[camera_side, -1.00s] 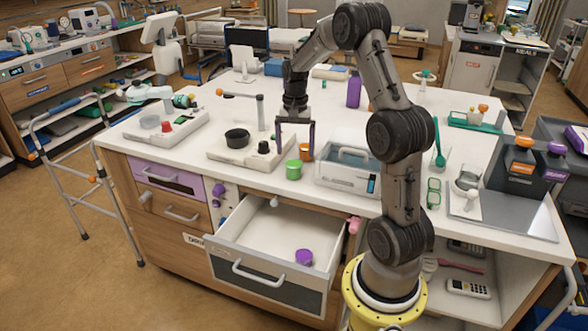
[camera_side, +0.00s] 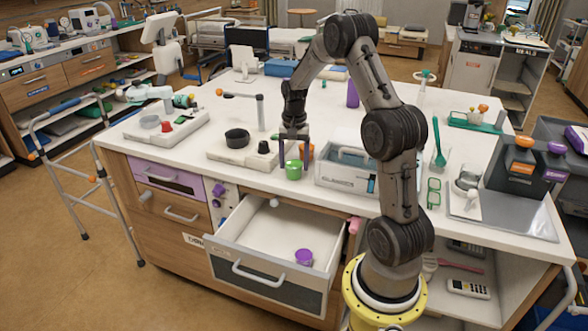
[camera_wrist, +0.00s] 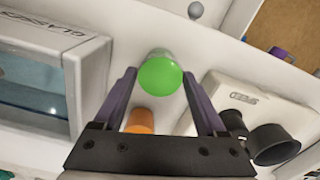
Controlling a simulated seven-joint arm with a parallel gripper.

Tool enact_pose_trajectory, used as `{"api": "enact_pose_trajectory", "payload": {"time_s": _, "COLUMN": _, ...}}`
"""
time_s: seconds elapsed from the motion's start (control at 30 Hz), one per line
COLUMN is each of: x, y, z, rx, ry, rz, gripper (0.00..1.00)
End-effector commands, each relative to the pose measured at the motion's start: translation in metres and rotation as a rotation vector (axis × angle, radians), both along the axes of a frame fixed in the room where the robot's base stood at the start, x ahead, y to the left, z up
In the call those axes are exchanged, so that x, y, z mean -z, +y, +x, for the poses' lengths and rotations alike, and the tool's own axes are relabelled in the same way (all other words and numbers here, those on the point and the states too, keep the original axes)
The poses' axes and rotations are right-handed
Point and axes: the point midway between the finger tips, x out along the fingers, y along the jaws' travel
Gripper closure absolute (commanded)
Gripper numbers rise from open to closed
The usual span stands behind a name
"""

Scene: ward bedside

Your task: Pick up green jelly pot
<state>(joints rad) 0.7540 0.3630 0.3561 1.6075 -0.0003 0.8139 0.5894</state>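The green jelly pot (camera_side: 293,170) stands on the white counter near its front edge, above the open drawer. In the wrist view the green pot (camera_wrist: 160,74) shows between and just beyond the fingertips. My gripper (camera_side: 293,165) is low over the counter at the pot, with its fingers apart on either side. In the wrist view my gripper (camera_wrist: 165,85) is open with purple-grey fingers. I cannot tell whether a finger touches the pot.
An orange pot (camera_side: 306,151) stands close behind the green one; it also shows in the wrist view (camera_wrist: 140,121). A glasses box (camera_side: 345,176) is close on the right. A white unit with a black bowl (camera_side: 237,139) is on the left. The open drawer (camera_side: 262,232) holds a purple pot (camera_side: 304,257).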

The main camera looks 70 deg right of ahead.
Motion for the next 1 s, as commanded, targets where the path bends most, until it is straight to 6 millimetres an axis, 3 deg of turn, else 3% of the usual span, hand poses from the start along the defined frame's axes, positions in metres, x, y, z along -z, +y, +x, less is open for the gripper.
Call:
{"api": "enact_pose_trajectory", "payload": {"time_s": 0.03, "x": 0.0, "y": 0.0, "z": 0.0, "rx": 0.0, "ry": 0.0, "rz": 0.0, "gripper": 0.52}}
{"api": "enact_pose_trajectory", "payload": {"time_s": 0.23, "x": -0.001, "y": 0.0, "z": 0.0, "rx": 0.0, "ry": 0.0, "rz": -0.001, "gripper": 0.86}}
{"api": "enact_pose_trajectory", "payload": {"time_s": 0.67, "x": -0.011, "y": -0.001, "z": 0.001, "rx": 0.0, "ry": -0.001, "rz": -0.002, "gripper": 0.86}}
{"api": "enact_pose_trajectory", "payload": {"time_s": 0.83, "x": -0.036, "y": 0.0, "z": 0.0, "rx": 0.0, "ry": -0.004, "rz": -0.002, "gripper": 0.86}}
{"api": "enact_pose_trajectory", "payload": {"time_s": 1.0, "x": -0.066, "y": 0.019, "z": -0.02, "rx": 0.0, "ry": -0.004, "rz": -0.004, "gripper": 0.86}}
